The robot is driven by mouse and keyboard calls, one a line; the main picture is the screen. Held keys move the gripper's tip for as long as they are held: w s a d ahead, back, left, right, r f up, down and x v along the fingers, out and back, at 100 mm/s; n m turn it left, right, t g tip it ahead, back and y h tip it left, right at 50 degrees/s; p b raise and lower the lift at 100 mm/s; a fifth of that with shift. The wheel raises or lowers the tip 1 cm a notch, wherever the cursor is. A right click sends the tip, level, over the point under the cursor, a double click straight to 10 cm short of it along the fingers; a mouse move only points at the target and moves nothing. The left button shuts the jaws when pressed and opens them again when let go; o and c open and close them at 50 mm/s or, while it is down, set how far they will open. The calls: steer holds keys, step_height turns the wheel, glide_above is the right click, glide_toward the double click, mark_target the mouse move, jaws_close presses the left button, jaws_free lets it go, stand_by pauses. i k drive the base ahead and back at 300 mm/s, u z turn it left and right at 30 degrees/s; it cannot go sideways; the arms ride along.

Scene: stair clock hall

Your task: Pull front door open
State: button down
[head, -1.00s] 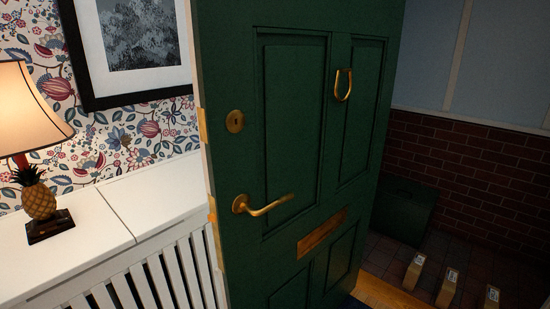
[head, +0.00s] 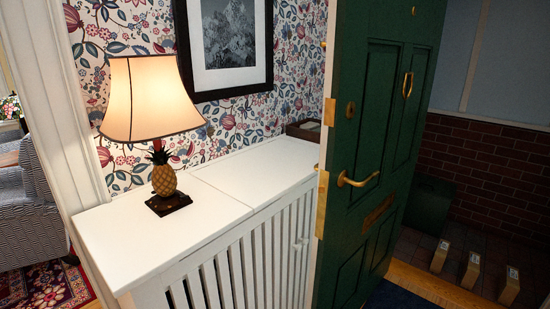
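The green panelled front door (head: 375,130) stands ajar at the right of the head view, seen at a slant with its latch edge towards me. It has a brass lever handle (head: 357,180), a round brass lock (head: 350,109), a brass knocker (head: 407,85) and a letter slot (head: 378,212). Brass plates (head: 321,205) show on its edge. Past the door, a brick-walled space is visible. My gripper is not in view, and nothing is seen touching the door or handle.
A white slatted radiator cover (head: 160,258) stands left of the door, close to its edge. On it are a lit pineapple lamp (head: 164,180) and a dark tray (head: 304,130). A patterned armchair (head: 28,205) and red rug (head: 52,290) lie at far left. Several small blocks (head: 471,270) stand beyond the doorway.

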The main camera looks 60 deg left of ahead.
mark_target(367, 126)
steer(key=k, duration=0.6)
steer(key=u, duration=1.35)
steer(key=i, duration=0.2)
steer(key=z, duration=0.1)
